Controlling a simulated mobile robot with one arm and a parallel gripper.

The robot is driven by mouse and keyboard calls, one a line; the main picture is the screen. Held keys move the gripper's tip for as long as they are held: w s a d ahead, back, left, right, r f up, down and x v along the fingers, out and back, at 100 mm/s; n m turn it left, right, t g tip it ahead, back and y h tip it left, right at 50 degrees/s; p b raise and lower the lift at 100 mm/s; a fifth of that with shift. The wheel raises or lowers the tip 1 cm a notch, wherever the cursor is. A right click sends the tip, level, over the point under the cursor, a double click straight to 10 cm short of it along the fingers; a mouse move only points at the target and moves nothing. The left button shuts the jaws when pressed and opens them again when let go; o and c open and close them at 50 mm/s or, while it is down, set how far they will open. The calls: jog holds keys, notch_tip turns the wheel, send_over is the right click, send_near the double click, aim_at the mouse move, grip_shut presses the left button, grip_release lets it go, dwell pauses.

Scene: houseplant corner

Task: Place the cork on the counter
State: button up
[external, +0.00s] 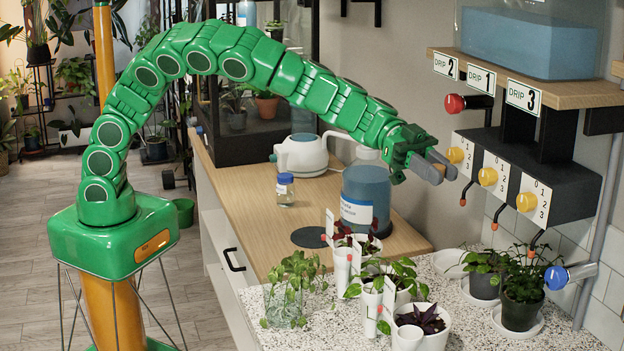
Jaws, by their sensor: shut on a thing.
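My gripper (441,174) is at the end of the green arm, high above the right part of the counter, in front of the dosing box. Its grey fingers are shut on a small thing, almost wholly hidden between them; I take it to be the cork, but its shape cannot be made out. The wooden counter (250,195) lies below and to the left, well apart from the gripper. On it stands a large jar of blue liquid (366,205), below and left of the gripper; its upper part is partly behind the arm.
The dosing box (560,195) with yellow knobs is close to the fingers. A red knob (454,104) sits above. A white kettle (300,153), a small blue-capped bottle (285,192) and a dark disc (308,238) are on the wood. Potted plants (424,322) crowd the speckled top in front.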

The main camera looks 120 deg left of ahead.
jog(key=shift+s+a+f+m+g+h, duration=0.45)
jog(key=shift+s+a+f, duration=0.35)
jog(key=shift+f, duration=3.5)
jog(key=shift+s+a+f+m+g+h, duration=0.2)
jog(key=shift+s+a+f+m+h, duration=0.45)
jog(key=shift+f, duration=3.6)
jog(key=shift+s+a+f+m+g+h, duration=0.3)
jog(key=shift+s+a+f, duration=0.65)
jog(key=shift+f, duration=3.35)
jog(key=shift+w+f, duration=0.1)
jog(key=shift+f, duration=0.2)
jog(key=o, duration=1)
jog(key=shift+f, duration=0.2)
